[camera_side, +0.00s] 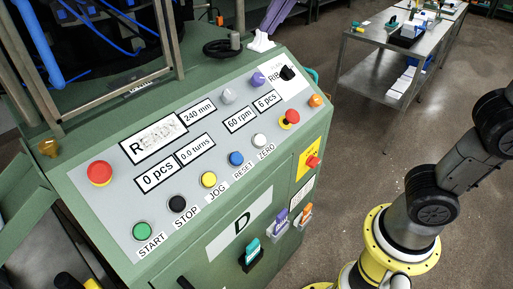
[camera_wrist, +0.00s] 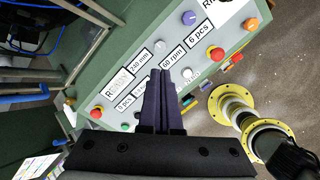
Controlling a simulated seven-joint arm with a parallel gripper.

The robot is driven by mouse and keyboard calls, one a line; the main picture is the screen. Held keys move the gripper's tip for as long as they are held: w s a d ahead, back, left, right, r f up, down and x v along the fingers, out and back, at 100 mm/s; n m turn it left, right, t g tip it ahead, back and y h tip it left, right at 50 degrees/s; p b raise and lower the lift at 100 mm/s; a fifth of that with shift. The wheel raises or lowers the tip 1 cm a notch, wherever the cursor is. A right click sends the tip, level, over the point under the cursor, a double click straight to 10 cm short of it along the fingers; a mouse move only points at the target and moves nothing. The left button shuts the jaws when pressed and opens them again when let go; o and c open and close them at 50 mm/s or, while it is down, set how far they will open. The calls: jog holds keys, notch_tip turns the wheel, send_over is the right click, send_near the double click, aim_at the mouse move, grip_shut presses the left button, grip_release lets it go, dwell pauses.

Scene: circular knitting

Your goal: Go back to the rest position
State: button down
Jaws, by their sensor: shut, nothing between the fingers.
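My gripper (camera_wrist: 161,75) shows in the wrist view, its two dark fingers side by side with nothing between them. It is shut and points at the control panel (camera_wrist: 118,82), covering part of the labels there. I cannot tell the gap to the panel. The panel (camera_side: 110,209) carries a green START button (camera_side: 142,231), a black STOP button (camera_side: 177,204), a yellow JOG button (camera_side: 208,180), a blue RESET button (camera_side: 236,158) and a white ZERO button (camera_side: 259,140).
A large red button (camera_side: 99,173) sits at the panel's left and a red knob (camera_side: 290,118) at its right. Small tools hang in holders (camera_side: 251,254) on the cabinet front. A metal table (camera_side: 372,68) stands at the back right. Grey floor lies between.

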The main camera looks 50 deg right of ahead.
jog(key=s+d+f+m, duration=0.7)
jog(key=s+d+m, duration=0.1)
jog(key=s+m, duration=0.2)
jog(key=s+a+f+m+g+y, duration=0.1)
jog(key=s+f+m, duration=0.6)
jog(key=f+m, duration=0.4)
jog(key=shift+s+f+m, duration=0.15)
jog(key=shift+s+m, duration=0.05)
jog(key=shift+m, duration=2.2)
jog(key=c, duration=1.6)
grip_release()
